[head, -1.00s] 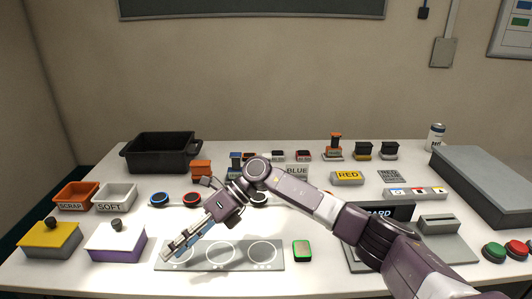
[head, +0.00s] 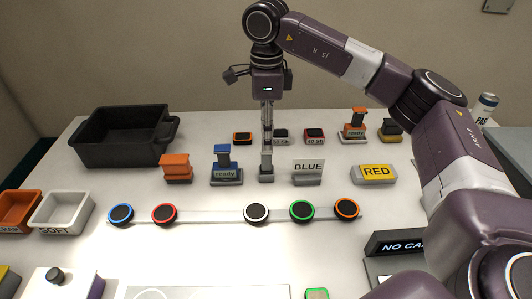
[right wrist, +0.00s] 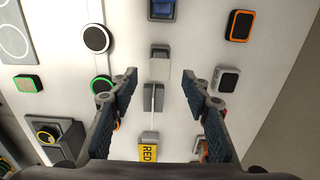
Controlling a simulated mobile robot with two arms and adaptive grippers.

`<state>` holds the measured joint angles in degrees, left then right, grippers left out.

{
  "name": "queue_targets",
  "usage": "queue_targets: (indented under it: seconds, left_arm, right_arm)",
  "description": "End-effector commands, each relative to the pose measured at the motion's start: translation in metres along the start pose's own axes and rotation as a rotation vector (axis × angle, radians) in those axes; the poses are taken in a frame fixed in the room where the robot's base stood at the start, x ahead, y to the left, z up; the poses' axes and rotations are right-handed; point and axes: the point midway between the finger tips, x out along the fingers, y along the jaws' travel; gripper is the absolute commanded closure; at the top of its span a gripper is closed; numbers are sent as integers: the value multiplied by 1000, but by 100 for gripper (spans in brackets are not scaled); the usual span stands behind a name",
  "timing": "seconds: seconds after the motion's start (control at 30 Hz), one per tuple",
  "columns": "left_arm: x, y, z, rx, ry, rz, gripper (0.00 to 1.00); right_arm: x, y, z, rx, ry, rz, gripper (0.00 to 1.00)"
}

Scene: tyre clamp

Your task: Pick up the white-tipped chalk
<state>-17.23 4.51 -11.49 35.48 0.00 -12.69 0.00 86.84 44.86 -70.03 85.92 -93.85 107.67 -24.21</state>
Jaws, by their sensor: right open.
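No other white-tipped piece is clear to me. My right gripper (head: 267,138) points straight down over the block, partly overlapping it in the head view. In the right wrist view my right gripper (right wrist: 160,79) has its fingers wide apart. The white block (right wrist: 159,69) shows between and just beyond the fingertips, with nothing held. My left gripper is not in view.
Several ringed discs lie in front, including a white one (head: 256,212). A black bin (head: 120,136) stands at the left. Small pads (head: 281,135) lie behind.

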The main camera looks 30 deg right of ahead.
Motion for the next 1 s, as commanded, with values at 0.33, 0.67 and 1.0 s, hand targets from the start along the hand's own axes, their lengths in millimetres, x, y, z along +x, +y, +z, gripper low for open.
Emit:
queue_targets:
  seconds: [0.33,0.67,1.0]
  left_arm:
    - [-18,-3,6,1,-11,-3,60]
    - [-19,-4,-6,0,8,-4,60]
    - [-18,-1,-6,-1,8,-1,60]
  right_arm:
    - [47,0,1,0,-1,5,56]
    - [62,-1,1,1,-4,1,56]
    - [62,-1,1,1,-4,2,88]
